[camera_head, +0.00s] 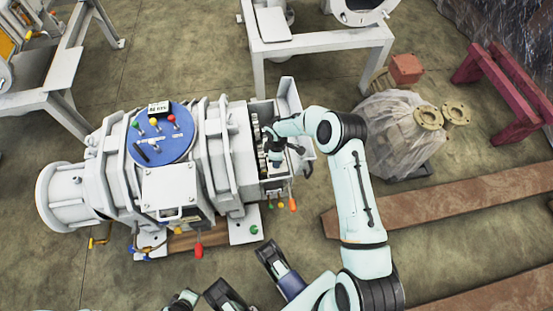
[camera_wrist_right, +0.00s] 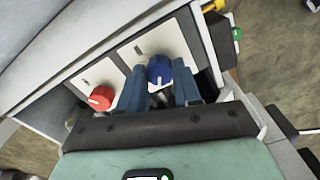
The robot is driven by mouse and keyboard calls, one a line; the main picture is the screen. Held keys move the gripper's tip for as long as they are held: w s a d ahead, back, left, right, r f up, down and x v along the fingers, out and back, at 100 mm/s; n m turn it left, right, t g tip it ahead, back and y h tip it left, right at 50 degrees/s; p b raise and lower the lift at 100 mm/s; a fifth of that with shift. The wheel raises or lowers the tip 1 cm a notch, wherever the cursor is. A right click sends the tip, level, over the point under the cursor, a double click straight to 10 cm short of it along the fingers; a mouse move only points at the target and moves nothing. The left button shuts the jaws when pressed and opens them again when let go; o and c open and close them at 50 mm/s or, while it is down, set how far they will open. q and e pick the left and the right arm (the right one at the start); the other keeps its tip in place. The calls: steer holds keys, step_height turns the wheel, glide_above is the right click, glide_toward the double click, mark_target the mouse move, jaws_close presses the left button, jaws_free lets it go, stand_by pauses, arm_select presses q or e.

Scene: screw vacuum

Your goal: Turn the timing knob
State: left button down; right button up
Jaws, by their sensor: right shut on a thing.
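A blue knob (camera_wrist_right: 159,69) with a white mark sits on the pale panel (camera_wrist_right: 135,50) of the machine in the right wrist view. My right gripper (camera_wrist_right: 158,84) has its two blue fingers on either side of this knob and is shut on it. A red knob (camera_wrist_right: 101,97) with a white mark sits to its left, free of the fingers. I cannot tell from labels which is the timing knob. In the head view my right gripper (camera_head: 273,150) reaches into the open box at the machine's right end; the knobs are hidden there. My left gripper (camera_head: 241,268) is open and empty over the floor.
The large white machine (camera_head: 215,150) carries a blue round lid (camera_head: 160,143) with coloured knobs. Red and orange handles hang along its near side. A bagged part (camera_head: 385,130) and rusty beams (camera_head: 450,205) lie to the right. The floor before the machine is partly free.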

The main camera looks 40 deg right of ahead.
arm_select(q)
steer(key=shift+s+f, duration=0.2)
steer(key=shift+s, duration=0.05)
arm_select(e)
steer(key=shift+n, duration=0.3)
steer(key=o, duration=1.1)
steer(key=shift+c, duration=0.2)
steer(key=shift+r, duration=0.15)
steer(key=shift+r, duration=0.35)
step_height(320, 180, up, 5)
steer(key=shift+r+p, duration=0.15)
steer(key=shift+p, duration=0.6)
arm_select(q)
steer(key=shift+g+h, duration=0.3)
steer(key=r, duration=0.1)
steer(key=s+d+r+p, duration=0.1)
steer(key=d+r, duration=0.1)
steer(key=r, duration=0.1)
steer(key=shift+s+r+p, duration=0.1)
steer(key=shift+s+p, duration=0.2)
arm_select(e)
step_height(320, 180, up, 7)
